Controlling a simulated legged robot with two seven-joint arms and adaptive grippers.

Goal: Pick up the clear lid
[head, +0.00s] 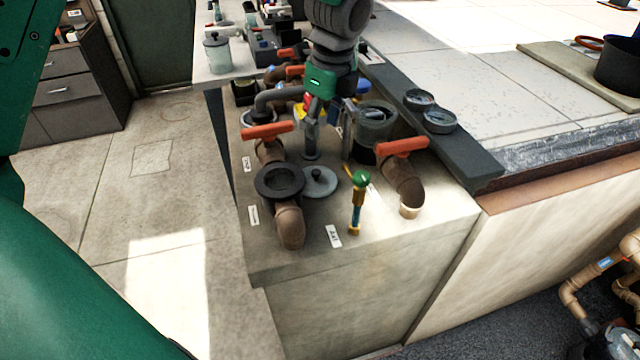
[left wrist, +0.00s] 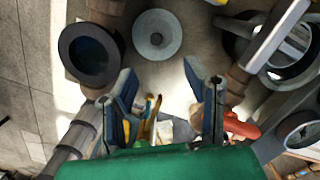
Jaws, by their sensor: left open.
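A round grey lid with a small dark knob (head: 319,182) lies on the concrete ledge beside a black ring-shaped pipe opening; it is the likely clear lid, though it looks dull grey. It also shows in the left wrist view (left wrist: 157,34), flat and unobstructed, beyond the fingertips. My left gripper (head: 329,150) points down over the ledge, just behind the lid in the head view. Its two fingers are apart with nothing between them; they also show in the left wrist view (left wrist: 160,78). My right gripper is not in view.
The black ring opening (head: 279,181) adjoins the lid on its left. Brown pipes with orange handles (head: 402,147) stand on both sides. A green-topped brass fitting (head: 358,200) stands in front, right of the lid. A dark canister (head: 375,122) stands behind right. The ledge's front edge is bare.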

